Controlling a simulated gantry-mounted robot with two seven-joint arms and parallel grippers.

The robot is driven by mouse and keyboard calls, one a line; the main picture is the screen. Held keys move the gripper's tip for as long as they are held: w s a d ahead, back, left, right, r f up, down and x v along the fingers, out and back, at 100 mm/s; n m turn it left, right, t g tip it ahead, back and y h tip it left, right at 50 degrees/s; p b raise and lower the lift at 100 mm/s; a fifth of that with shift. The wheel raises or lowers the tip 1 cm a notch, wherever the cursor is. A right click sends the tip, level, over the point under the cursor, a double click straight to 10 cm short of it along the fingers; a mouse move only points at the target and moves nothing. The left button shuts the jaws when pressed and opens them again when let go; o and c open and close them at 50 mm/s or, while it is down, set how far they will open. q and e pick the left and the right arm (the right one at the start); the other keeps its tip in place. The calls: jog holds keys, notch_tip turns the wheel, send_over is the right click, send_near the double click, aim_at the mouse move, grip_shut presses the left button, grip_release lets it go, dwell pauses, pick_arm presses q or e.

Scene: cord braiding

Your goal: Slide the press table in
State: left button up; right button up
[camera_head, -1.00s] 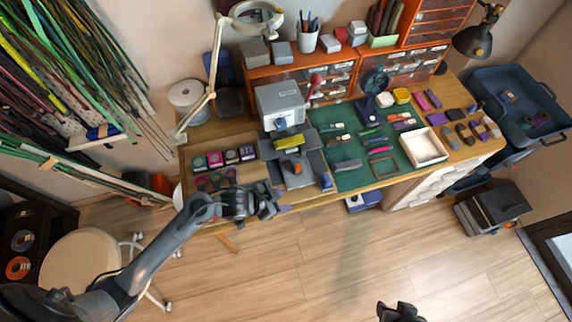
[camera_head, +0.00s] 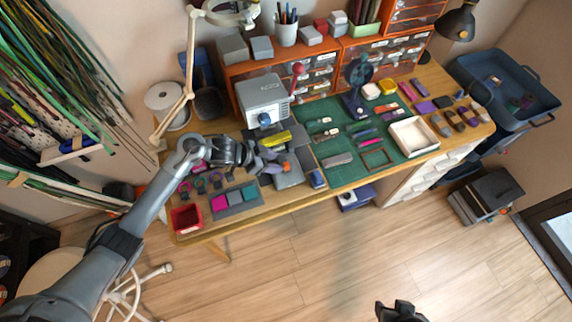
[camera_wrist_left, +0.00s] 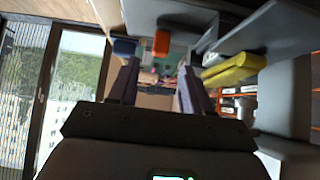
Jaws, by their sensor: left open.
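The press (camera_head: 263,98) is a grey machine with a red-knobbed lever, standing at the middle of the bench. Below its head are grey plates and a yellow piece (camera_head: 278,138); the yellow piece also shows in the left wrist view (camera_wrist_left: 236,72). I cannot tell exactly which grey plate is the press table. An orange part (camera_wrist_left: 161,43) shows beyond my fingers. My left gripper (camera_head: 274,160) is at the press's left front, close to these parts. Its fingers are apart and empty in the left wrist view (camera_wrist_left: 155,85). My right gripper (camera_head: 400,311) is dark and partly cut off at the bottom.
A green mat (camera_head: 335,140) with small tools and a white tray (camera_head: 414,136) lie right of the press. A red box (camera_head: 186,219) and a swatch board (camera_head: 236,203) sit at the front left. A lamp arm (camera_head: 189,65) rises behind my left arm.

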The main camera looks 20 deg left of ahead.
aim_at(286, 164)
pick_arm(q)
jog(key=b+x, duration=0.1)
jog(key=x, duration=0.5)
jog(key=shift+w+d+f, duration=0.15)
jog(key=shift+d, duration=0.1)
pick_arm(e)
jog(key=shift+d+f, duration=0.15)
jog(key=shift+f, duration=0.8)
